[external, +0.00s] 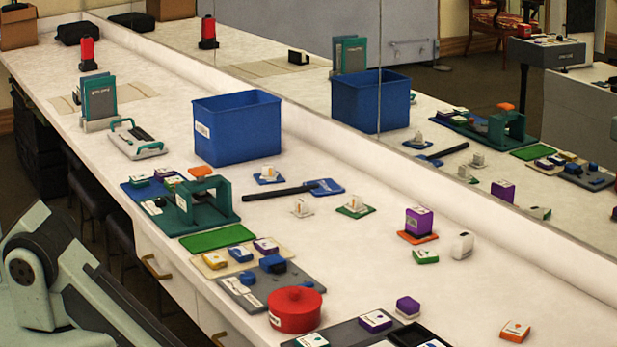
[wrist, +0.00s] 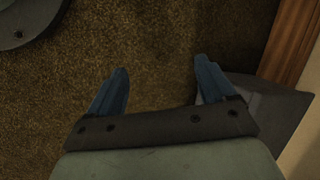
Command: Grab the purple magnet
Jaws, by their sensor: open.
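Several purple pieces show on the long white counter in the external view, and I cannot tell for sure which is the magnet. A small purple block (external: 407,306) sits alone near the front right. A larger purple block (external: 418,222) stands on an orange base. A purple block with a white label (external: 375,320) lies on a dark grey tray, and another purple block (external: 265,246) lies on a beige plate. My gripper (wrist: 158,84) is open and empty, with two blue fingers over brown carpet in the wrist view. It is out of the external view, away from the purple pieces.
A red round pot (external: 295,309) stands by the counter's front edge. A teal frame (external: 207,202) and tall blue bin (external: 237,127) stand farther back. A black-handled tool (external: 290,191) lies mid-counter. A mirror along the back repeats the objects.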

